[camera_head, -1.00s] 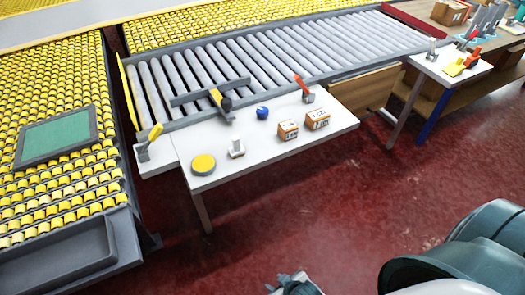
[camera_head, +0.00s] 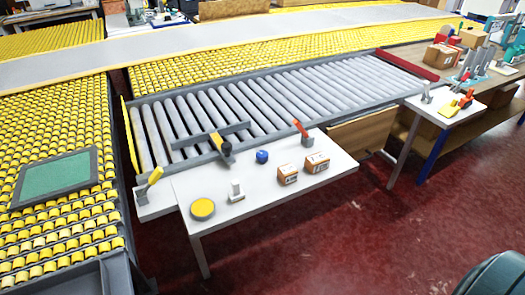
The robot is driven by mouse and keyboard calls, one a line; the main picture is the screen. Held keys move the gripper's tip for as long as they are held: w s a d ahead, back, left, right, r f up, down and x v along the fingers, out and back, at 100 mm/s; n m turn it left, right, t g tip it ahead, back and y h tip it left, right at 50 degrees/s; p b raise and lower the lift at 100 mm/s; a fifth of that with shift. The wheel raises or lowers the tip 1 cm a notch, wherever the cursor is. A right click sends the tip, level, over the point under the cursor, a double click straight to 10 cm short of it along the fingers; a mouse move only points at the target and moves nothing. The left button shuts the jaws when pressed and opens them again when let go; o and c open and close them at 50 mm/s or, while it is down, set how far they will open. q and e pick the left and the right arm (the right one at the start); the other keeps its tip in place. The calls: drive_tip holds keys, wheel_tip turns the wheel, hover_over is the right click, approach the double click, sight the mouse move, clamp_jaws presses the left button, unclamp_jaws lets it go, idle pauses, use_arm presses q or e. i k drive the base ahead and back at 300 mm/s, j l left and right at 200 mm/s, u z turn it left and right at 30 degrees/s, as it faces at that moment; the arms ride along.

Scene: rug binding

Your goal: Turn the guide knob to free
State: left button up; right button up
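A dark, round knob (camera_head: 226,149) sits on the grey guide bar (camera_head: 188,139) at the near edge of the roller conveyor, with a yellow piece (camera_head: 216,138) beside it. It looks like the guide knob, but its setting is too small to read. A blue round object (camera_head: 262,156) stands apart on the white table to its right. Neither of my grippers is in view.
The white table (camera_head: 240,208) holds a yellow-topped disc (camera_head: 202,209), a small grey-white block (camera_head: 236,191), two small boxes (camera_head: 317,162) and a red-handled lever (camera_head: 300,129). A yellow-handled lever (camera_head: 155,175) stands at left. Red floor (camera_head: 330,240) in front is open.

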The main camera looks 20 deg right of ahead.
sight(261, 156)
drive_tip(key=k, duration=0.4)
drive_tip(key=z, duration=1.6)
